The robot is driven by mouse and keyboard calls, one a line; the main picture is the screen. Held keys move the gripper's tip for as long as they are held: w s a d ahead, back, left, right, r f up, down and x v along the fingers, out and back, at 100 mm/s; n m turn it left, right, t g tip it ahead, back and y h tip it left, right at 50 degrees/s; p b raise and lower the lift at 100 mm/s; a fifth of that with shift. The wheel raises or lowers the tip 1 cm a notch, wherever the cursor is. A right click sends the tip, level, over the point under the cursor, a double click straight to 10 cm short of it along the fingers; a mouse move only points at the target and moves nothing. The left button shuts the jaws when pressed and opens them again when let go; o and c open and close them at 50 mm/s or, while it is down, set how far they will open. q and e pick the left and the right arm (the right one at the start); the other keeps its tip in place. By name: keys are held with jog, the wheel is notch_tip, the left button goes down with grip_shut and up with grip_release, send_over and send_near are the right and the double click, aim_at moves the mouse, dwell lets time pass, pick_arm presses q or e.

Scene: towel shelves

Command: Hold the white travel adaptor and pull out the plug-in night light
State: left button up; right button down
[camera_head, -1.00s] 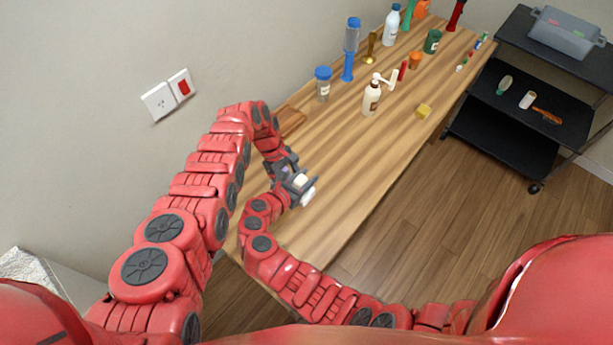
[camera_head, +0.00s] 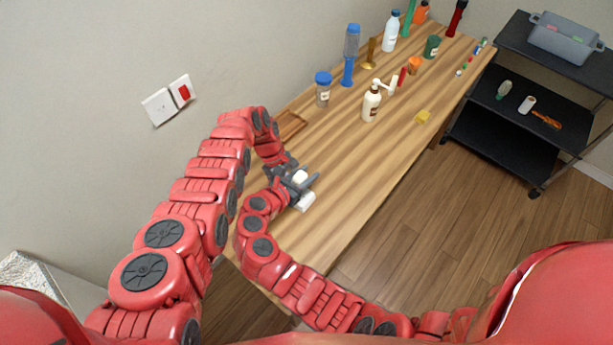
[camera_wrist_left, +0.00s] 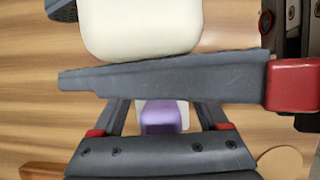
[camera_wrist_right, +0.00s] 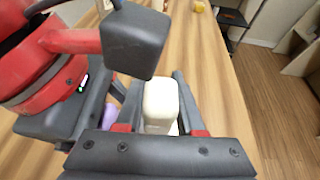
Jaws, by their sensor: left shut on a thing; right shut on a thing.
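A cream-white rounded block (camera_wrist_right: 160,103), which I take to be the white travel adaptor, is between the fingers of my right gripper (camera_head: 303,190), which is shut on it. The block also shows large at the top of the left wrist view (camera_wrist_left: 140,25), with a right finger along its side. A purple piece with a pale body (camera_wrist_left: 160,117), apparently the night light, is between the fingers of my left gripper (camera_head: 282,174), which is shut on it. Its purple part shows beside the block in the right wrist view (camera_wrist_right: 111,113). Fingers hide whether the two touch.
Both grippers are above the near end of the wooden table (camera_head: 345,180). A brown tray (camera_head: 291,126) lies near the wall. A pump bottle (camera_head: 371,104), blue-capped jar (camera_head: 323,92) and yellow block (camera_head: 422,117) stand farther along. A black cart (camera_head: 510,100) is at the right.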

jog(key=shift+r, duration=0.15)
jog(key=shift+r, duration=2.15)
